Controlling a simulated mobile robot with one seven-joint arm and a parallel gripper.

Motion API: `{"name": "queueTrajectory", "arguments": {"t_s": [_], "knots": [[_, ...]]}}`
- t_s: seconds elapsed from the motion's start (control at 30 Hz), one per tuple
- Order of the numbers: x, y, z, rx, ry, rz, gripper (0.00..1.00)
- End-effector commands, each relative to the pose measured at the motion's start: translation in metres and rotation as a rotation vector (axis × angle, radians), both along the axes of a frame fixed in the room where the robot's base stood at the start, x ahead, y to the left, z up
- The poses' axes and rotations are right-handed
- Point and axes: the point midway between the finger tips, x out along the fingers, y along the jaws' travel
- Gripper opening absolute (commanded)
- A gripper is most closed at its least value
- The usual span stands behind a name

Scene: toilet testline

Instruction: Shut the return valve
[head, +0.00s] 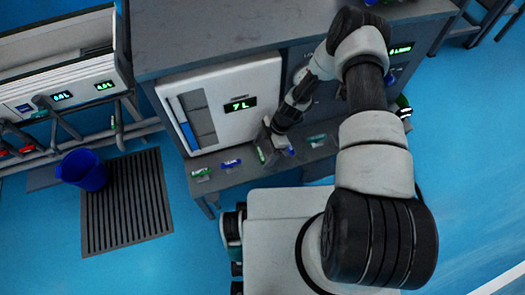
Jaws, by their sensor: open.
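My gripper (273,145) is in front of the white panel's lower right edge, just above the low grey shelf, with its jaws open. A small green handle (262,155) is close by its fingertips; I cannot tell whether they touch. Along the same shelf are a blue handle (231,163) and a green handle (202,172) to the left, and another green handle (317,137) to the right. The labels are too small to read, so I cannot tell which is the return valve. My forearm hides part of the right side.
The white panel (222,100) has a display reading "7L" and a blue-and-grey gauge. A blue bucket (83,170) stands by a dark floor grate (125,205) at left. A white tank (60,70) with two displays is at upper left. The blue floor at lower left is clear.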

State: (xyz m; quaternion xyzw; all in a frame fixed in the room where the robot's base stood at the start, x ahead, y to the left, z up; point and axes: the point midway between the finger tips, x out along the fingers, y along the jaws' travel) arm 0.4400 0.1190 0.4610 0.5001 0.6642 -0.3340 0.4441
Motion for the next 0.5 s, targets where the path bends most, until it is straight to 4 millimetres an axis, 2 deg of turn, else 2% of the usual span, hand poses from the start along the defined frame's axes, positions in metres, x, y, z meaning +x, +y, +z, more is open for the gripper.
{"name": "queueTrajectory", "arguments": {"t_s": [0.2,0.27,0.43,0.47,0.5], "knots": [[0.0002,0.0001,0.0,0.0,0.0,0.0,0.84],[0.0002,0.0,0.0001,0.0,0.0,0.0,0.76],[0.0002,0.0,0.0002,0.0,0.0,0.0,0.47],[0.0002,0.0,0.0002,0.0,0.0,0.0,0.43],[0.0002,0.0,0.0002,0.0,0.0,0.0,0.43]]}}
